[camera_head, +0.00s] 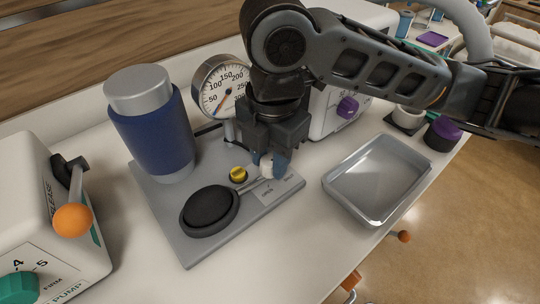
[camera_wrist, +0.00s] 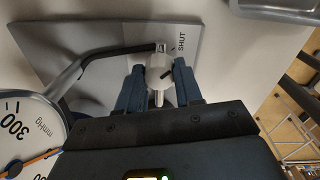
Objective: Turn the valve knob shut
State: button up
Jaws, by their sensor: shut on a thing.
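The valve knob (camera_wrist: 155,72) is pale and round, with a short dark mark on its face. It sits on a thin metal pipe above the grey base plate (camera_head: 180,245). My gripper (camera_wrist: 160,78) is shut on the knob from above, one dark blue finger on each side. In the head view the knob (camera_head: 266,166) shows only partly beneath my gripper (camera_head: 270,158). The word SHUT (camera_wrist: 181,38) is printed on the plate beyond the knob in the wrist view. In the head view a small label (camera_head: 268,190) lies just in front of the knob.
A blue cylinder (camera_head: 155,140) with a silver cap, a dial gauge (camera_head: 220,87), a yellow button (camera_head: 238,174) and a black round pad (camera_head: 209,208) share the plate. An empty metal tray (camera_head: 378,178) lies right. A pump box with an orange-tipped lever (camera_head: 72,219) stands left.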

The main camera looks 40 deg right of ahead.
aim_at(271, 161)
jog(key=o, duration=1)
jog(key=shift+r, duration=0.1)
notch_tip(271, 161, up, 8)
jog(key=shift+s+f+p, duration=0.15)
jog(key=shift+f+p, duration=0.05)
jog(key=shift+p, duration=0.1)
dwell(0.3)
